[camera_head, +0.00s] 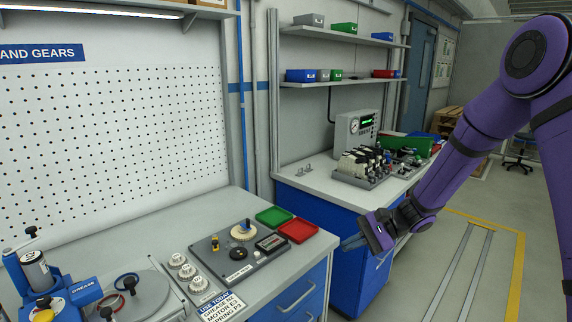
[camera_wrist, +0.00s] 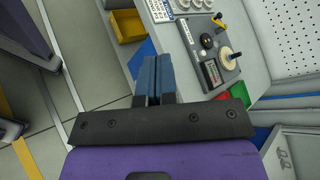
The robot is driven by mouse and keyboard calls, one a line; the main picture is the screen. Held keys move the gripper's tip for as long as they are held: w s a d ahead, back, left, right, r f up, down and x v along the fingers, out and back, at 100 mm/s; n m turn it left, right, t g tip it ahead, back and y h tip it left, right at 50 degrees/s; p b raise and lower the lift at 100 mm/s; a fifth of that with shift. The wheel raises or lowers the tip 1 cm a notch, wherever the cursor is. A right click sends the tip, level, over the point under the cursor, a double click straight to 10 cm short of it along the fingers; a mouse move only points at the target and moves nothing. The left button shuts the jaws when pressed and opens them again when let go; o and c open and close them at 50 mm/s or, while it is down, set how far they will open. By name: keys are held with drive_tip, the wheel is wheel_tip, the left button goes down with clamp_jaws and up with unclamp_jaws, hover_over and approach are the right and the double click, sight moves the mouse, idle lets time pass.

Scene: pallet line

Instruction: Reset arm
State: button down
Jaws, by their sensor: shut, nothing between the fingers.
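My purple arm reaches down from the upper right in the head view. My gripper (camera_head: 352,242) is at its lower end, in front of the blue cabinet and beside the right end of the near workbench. In the wrist view my gripper (camera_wrist: 157,100) shows two blue fingers lying together. They are shut with nothing held. The fingers are apart from the bench and point along its front edge.
The near workbench (camera_head: 110,250) holds a grey test panel (camera_head: 238,255), a green tray (camera_head: 273,215), a red tray (camera_head: 298,231) and white knobs (camera_head: 187,271). A second bench (camera_head: 310,182) carries valve equipment (camera_head: 365,165).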

drive_tip(key=s+d+r+n+t+h, duration=0.2)
drive_tip(key=s+d+r+h, duration=0.2)
drive_tip(key=s+r, duration=0.3)
drive_tip(key=s+d+r+n+t+h, duration=0.2)
drive_tip(key=s+d+r+h, duration=0.3)
drive_tip(key=s+r, duration=0.3)
drive_tip(key=s+d+r+n+t+h, duration=0.3)
drive_tip(key=s+r, duration=0.5)
drive_tip(key=s, duration=0.5)
drive_tip(key=shift+s+d+n+h, duration=0.3)
drive_tip(key=shift+d+n+h, duration=0.35)
drive_tip(key=shift+d, duration=0.7)
drive_tip(key=shift+a, duration=0.15)
